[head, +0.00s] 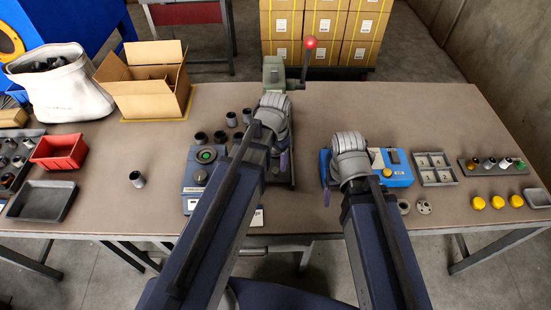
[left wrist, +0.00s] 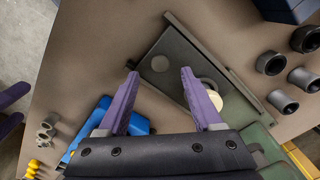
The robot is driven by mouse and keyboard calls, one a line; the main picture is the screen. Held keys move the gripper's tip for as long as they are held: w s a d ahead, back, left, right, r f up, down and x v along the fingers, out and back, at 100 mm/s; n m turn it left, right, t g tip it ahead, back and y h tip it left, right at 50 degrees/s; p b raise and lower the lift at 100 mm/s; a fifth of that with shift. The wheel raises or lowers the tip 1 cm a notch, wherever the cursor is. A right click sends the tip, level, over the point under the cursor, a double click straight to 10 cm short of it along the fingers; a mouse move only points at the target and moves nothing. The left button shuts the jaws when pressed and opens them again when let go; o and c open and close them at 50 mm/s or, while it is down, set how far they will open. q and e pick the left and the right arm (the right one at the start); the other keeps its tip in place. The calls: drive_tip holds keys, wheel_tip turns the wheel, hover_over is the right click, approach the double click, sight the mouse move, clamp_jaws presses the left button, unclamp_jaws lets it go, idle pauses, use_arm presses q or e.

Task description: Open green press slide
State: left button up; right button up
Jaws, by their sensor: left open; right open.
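The green press (head: 273,70) stands at the back middle of the table, with a red-knobbed lever (head: 310,43) raised at its right. Its green body also shows at the lower right of the left wrist view (left wrist: 258,142). A dark grey slide plate (left wrist: 172,48) with a round recess and a pale disc (left wrist: 217,107) extends from it. My left gripper (left wrist: 160,72) is open above the plate, with nothing between its fingers; in the head view my arm hides most of the plate. My right gripper (head: 326,176) is open beside the blue box (head: 392,168), partly hidden by its wrist.
A blue control box (head: 200,175) with a green button and several dark cups (head: 221,137) stand left of my left arm. A red bin (head: 60,152), grey tray (head: 43,201) and cardboard box (head: 145,82) lie further left. Yellow caps (head: 497,202) lie at right. The table's left middle is mostly clear.

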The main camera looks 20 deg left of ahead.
use_arm(q)
wheel_tip(320, 180, up, 3)
drive_tip(key=shift+r+p, duration=0.2)
drive_tip(key=shift+p, duration=0.95)
use_arm(e)
wheel_tip(320, 180, up, 3)
drive_tip(key=shift+r, duration=0.15)
use_arm(q)
drive_tip(key=shift+f, duration=0.1)
drive_tip(key=s+d+n+y, duration=0.1)
drive_tip(key=s+d+n, duration=0.1)
drive_tip(key=s+d, duration=0.6)
drive_tip(key=shift+s+d, duration=0.4)
drive_tip(key=shift+d, duration=0.05)
